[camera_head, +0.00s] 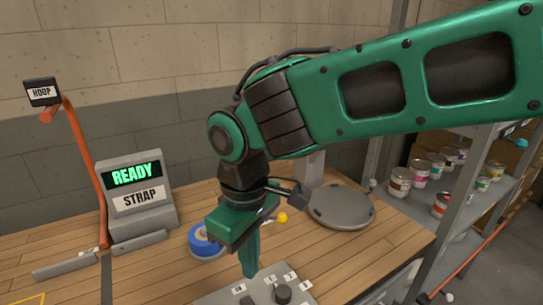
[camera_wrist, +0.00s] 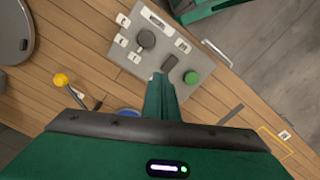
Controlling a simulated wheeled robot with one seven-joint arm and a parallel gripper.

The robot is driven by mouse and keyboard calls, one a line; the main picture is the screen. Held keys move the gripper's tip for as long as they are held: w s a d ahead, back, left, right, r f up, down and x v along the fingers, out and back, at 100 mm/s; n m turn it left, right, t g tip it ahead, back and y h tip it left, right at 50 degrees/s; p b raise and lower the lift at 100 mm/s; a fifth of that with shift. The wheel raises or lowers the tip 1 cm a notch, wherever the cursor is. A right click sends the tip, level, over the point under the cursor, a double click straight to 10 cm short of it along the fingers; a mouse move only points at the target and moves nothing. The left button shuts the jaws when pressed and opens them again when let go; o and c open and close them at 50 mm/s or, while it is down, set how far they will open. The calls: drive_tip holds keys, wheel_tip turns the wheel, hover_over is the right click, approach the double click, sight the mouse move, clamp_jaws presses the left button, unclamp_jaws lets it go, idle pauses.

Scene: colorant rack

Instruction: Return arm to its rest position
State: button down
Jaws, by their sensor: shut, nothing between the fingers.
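My green arm reaches in from the upper right in the head view and bends down over the wooden bench (camera_head: 370,262). My gripper (camera_head: 249,270) points down, shut and empty, just above or behind a grey control panel (camera_head: 262,293). In the wrist view my gripper (camera_wrist: 160,80) shows its fingers together over the near edge of the panel (camera_wrist: 140,68). The panel carries a black knob (camera_wrist: 146,38), a green button (camera_wrist: 192,78) and several small white labels. I cannot tell whether the fingertips touch the panel.
A display reading READY and STRAP (camera_head: 136,188) stands left, beside an orange post with a HOOP sign (camera_head: 42,92). A blue roll (camera_head: 203,241), a yellow-knobbed lever (camera_head: 282,217) and a round grey plate (camera_head: 341,206) are near my gripper. Shelves with several paint cans (camera_head: 401,181) stand right.

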drive_tip(key=w+d+m, duration=0.3)
drive_tip(key=d+m, duration=0.1)
drive_tip(key=d, duration=0.9)
drive_tip(key=w+d+m, duration=0.3)
drive_tip(key=d+m, duration=0.1)
drive_tip(key=d, duration=1)
drive_tip(key=s+d+f+m, duration=0.1)
drive_tip(key=s+d+m, duration=0.4)
drive_tip(key=s+d, duration=0.2)
drive_tip(key=s+d+f+m, duration=0.2)
drive_tip(key=s+d+m, duration=0.3)
drive_tip(key=d, duration=0.6)
drive_tip(key=shift+s+d+f, duration=0.15)
drive_tip(key=shift+s+d, duration=0.25)
drive_tip(key=shift+s, duration=0.5)
